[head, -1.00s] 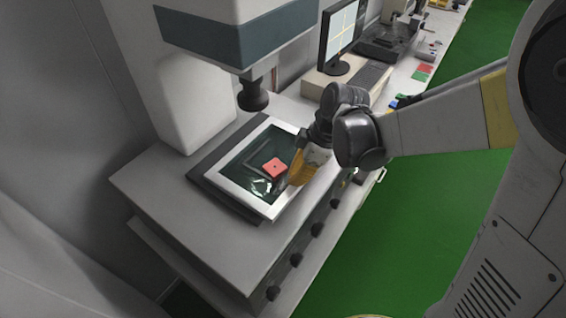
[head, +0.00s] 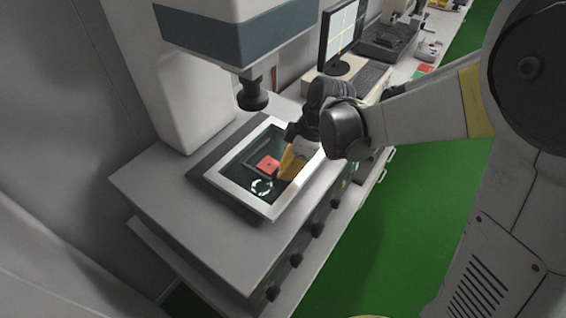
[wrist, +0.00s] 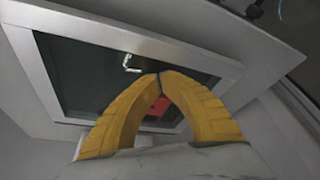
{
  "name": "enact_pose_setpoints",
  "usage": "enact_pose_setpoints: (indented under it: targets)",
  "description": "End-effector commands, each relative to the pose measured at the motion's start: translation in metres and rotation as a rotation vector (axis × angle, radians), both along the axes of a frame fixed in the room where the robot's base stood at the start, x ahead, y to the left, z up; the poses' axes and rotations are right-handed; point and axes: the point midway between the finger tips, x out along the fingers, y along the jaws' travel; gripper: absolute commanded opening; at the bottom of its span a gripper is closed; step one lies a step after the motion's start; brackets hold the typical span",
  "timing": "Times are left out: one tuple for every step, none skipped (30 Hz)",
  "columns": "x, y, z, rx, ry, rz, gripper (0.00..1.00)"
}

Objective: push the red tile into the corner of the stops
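The red tile (head: 267,163) lies flat on the dark glass of the framed stage, with a small dark mark in its middle. Dark, thin edges that look like the stops (head: 249,163) run along its left side; their exact shape and any gap to the tile are hard to tell. My gripper (head: 282,178) has yellow fingers low over the glass, right beside the tile's right side; I cannot tell whether they touch. In the wrist view the fingertips (wrist: 162,76) meet with nothing held between them, and part of the red tile (wrist: 160,106) shows behind them.
A pale frame (head: 231,188) surrounds the glass. A dark lens column (head: 253,95) hangs above its far side. A monitor (head: 341,38) and keyboard stand farther back.

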Motion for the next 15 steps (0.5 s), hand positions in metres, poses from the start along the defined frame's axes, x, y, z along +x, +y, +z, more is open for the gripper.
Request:
enact_pose_setpoints:
  targets:
    - [0.001,0.002,0.000,0.000,0.000,0.001,0.00]
    - [0.002,0.002,0.000,0.000,0.000,0.001,0.00]
    - [0.003,0.004,0.000,0.000,0.000,0.001,0.00]
    - [0.004,0.004,0.000,0.000,0.000,0.001,0.00]
    - [0.004,0.005,0.000,0.000,0.000,0.001,0.00]
    - [0.005,0.006,0.000,0.000,0.000,0.001,0.00]
    - [0.006,0.007,0.000,0.000,0.000,0.001,0.00]
    - [0.006,0.008,0.000,0.000,0.000,0.001,0.00]
    - [0.007,0.009,0.000,0.000,0.000,0.001,0.00]
    - [0.008,0.010,0.000,0.000,0.000,0.001,0.00]
    - [0.008,0.010,0.000,0.000,0.000,0.001,0.00]
    - [0.009,0.012,0.000,0.000,0.000,0.001,0.00]
    - [0.010,0.012,0.000,0.000,0.000,0.001,0.00]
    - [0.010,0.013,0.000,0.000,0.000,0.001,0.00]
    - [0.011,0.015,0.000,0.000,0.000,0.001,0.00]
